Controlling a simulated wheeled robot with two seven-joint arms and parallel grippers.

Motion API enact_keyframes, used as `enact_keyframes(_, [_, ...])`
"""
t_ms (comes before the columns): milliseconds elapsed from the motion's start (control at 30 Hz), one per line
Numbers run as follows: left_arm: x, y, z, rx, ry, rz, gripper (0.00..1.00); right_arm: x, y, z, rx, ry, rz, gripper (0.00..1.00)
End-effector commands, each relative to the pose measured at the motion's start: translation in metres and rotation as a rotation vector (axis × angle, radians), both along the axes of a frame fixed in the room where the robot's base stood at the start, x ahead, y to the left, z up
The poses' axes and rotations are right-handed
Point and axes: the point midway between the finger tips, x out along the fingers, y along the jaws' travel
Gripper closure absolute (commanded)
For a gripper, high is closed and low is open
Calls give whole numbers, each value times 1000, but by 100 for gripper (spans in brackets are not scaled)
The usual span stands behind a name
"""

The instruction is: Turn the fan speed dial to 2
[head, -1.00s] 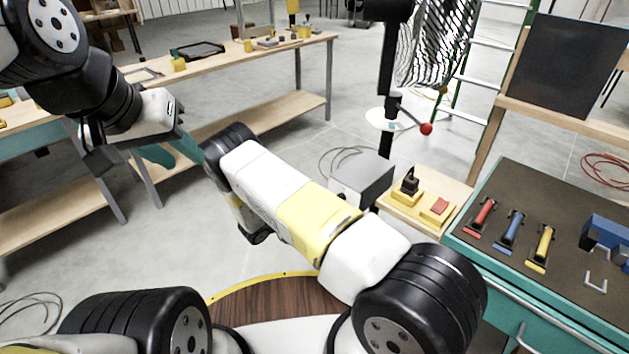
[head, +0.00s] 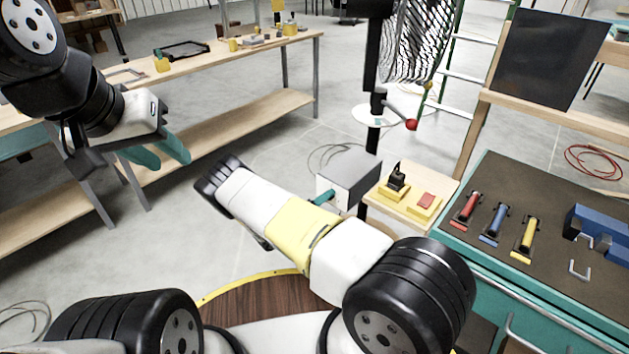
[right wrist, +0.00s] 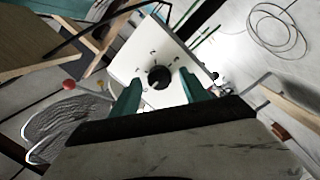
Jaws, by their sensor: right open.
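The fan speed dial (right wrist: 159,77) is a round black knob on the pale face of a box in the right wrist view.
A fan (head: 412,40) on a black post stands behind the box, with a red-balled lever (head: 411,124). A small wooden stand (head: 432,178) holds yellow-based switches right of the box. A teal workbench (head: 545,215) with coloured clamps is at the right.

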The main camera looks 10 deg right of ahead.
Motion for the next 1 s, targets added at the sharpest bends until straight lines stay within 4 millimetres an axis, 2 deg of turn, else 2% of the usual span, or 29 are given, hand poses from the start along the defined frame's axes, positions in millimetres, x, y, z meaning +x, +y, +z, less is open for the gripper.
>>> enact_keyframes(167, [0, 0, 0, 0, 0, 0, 64, 0, 0, 0, 0, 0, 0, 47])
enact_keyframes(400, [0, 0, 0, 0, 0, 0, 64, 0, 0, 0, 0, 0, 0, 92])
enact_keyframes(467, [0, 0, 0, 0, 0, 0, 64, 0, 0, 0, 0, 0, 0, 100])
enact_keyframes(767, [0, 0, 0, 0, 0, 0, 64, 0, 0, 0, 18, -23, -1, 100])
enact_keyframes(1000, [0, 0, 0, 0, 0, 0, 64, -1, 0, 0, 95, -120, -2, 100])
